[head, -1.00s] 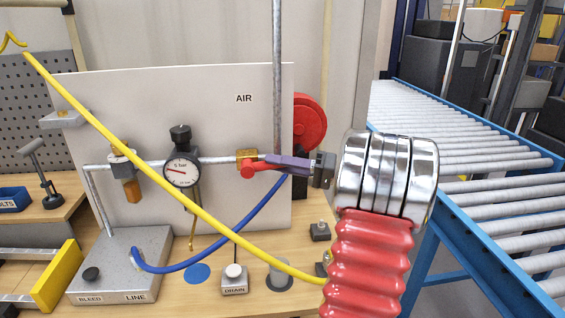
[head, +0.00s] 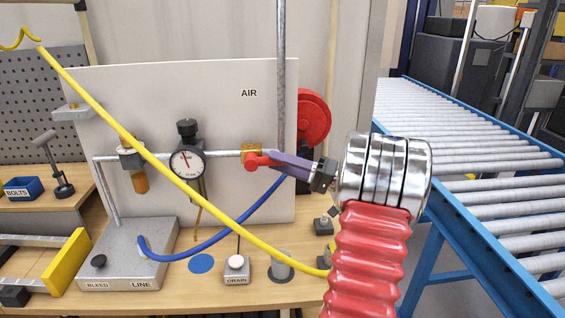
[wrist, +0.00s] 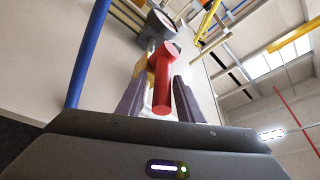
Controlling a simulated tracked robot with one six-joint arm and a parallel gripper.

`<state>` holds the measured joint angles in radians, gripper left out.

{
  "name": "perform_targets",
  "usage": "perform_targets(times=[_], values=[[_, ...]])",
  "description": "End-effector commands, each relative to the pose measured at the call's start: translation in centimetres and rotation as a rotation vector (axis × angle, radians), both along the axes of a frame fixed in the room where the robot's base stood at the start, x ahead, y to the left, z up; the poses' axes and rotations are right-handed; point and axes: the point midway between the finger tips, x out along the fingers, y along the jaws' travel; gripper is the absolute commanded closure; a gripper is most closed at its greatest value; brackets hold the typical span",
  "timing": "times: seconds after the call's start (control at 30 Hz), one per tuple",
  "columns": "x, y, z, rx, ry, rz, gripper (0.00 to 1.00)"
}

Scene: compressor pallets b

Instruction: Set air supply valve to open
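The air supply valve has a brass body (head: 251,150) on the grey pipe and a red handle (head: 262,161), which points right, roughly along the pipe. My gripper (head: 280,162) reaches it from the right with purple fingers. In the wrist view, the red handle (wrist: 162,90) lies between the two fingers of my gripper (wrist: 160,98). Gaps show beside the handle, so the fingers look open around it; whether one touches it is unclear. The round gauge (head: 187,162) left of the valve has its red needle pointing up and left. My fingers partly hide the handle's far end.
A yellow hose (head: 150,146) crosses in front of the panel (head: 225,95). A blue hose (head: 240,222) hangs below the valve. A red reel (head: 313,117) is behind my gripper. The DRAIN button (head: 236,263) stands on the bench; a roller conveyor (head: 450,130) is at right.

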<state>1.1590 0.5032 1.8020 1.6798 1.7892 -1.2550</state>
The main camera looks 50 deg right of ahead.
Motion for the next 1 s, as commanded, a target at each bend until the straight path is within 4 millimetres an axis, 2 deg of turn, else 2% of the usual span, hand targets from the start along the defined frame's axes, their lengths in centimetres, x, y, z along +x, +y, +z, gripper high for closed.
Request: perform_targets(times=[0.47, 0.67, 1.0], values=[[-0.8, -0.6, 0.0, -0.002, -0.004, -0.007, 0.61], [-2.9, -1.8, -0.5, -0.002, -0.004, -0.009, 0.61], [-8.0, -4.6, -2.0, -0.002, -0.003, -0.009, 0.61]])
